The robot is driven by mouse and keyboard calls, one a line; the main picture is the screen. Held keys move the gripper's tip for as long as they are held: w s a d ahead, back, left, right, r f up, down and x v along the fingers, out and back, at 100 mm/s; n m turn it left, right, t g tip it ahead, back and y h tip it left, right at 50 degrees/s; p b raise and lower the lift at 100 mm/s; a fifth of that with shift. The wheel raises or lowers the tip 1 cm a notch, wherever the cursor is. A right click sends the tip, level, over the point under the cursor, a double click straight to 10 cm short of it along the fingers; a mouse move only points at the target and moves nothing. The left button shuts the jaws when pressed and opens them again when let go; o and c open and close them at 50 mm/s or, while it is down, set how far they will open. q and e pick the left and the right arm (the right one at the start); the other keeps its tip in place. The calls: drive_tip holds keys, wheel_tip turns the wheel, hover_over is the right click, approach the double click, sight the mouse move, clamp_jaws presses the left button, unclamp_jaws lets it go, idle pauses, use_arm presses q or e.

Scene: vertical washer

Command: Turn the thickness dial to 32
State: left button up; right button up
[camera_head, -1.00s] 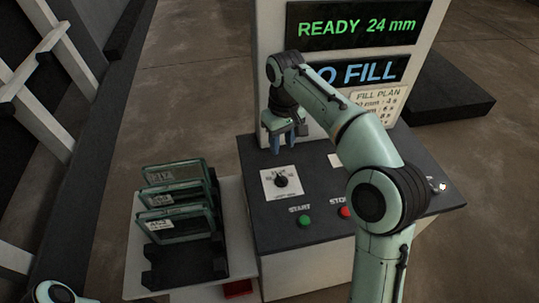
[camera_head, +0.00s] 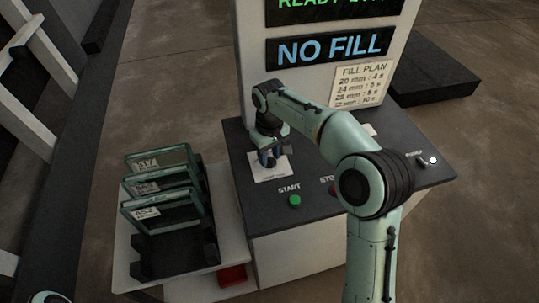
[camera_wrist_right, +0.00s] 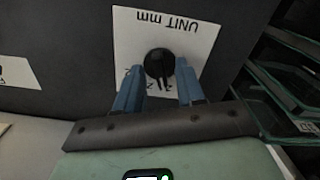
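The thickness dial is a black round knob (camera_wrist_right: 159,64) on a white label plate (camera_wrist_right: 190,20). In the head view the knob is hidden by my right gripper (camera_head: 268,160), and part of the plate (camera_head: 270,174) shows below it. In the right wrist view my right gripper (camera_wrist_right: 159,92) is open, with one blue finger on each side of the knob and a gap to it; I cannot tell how deep they reach. The pointer setting is not readable. The upper display (camera_head: 335,5) is cut off at the top. My left gripper is not in view.
The lower display (camera_head: 330,47) reads NO FILL. A FILL PLAN card (camera_head: 362,85) hangs beside my right arm. A green START button (camera_head: 295,200) is close to the dial; a red STOP button (camera_head: 333,190) is partly hidden. A rack (camera_head: 180,248) with glass panes (camera_head: 160,187) stands at left.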

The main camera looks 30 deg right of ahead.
drive_tip(key=shift+c, duration=0.3)
clamp_jaws()
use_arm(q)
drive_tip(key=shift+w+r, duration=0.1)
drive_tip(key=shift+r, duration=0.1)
use_arm(e)
drive_tip(key=shift+m, duration=0.3)
drive_tip(key=m+p, duration=0.1)
drive_tip(key=m, duration=0.1)
drive_tip(key=shift+m, duration=0.4)
drive_tip(key=m+p, duration=0.1)
drive_tip(key=m, duration=0.2)
drive_tip(key=shift+m, duration=0.4)
drive_tip(key=m, duration=0.4)
drive_tip(key=shift+p, duration=0.4)
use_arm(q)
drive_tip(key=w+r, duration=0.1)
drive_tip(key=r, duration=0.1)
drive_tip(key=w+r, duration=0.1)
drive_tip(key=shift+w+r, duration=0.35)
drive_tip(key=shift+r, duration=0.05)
use_arm(e)
drive_tip(key=m, duration=0.4)
drive_tip(key=shift+m, duration=0.4)
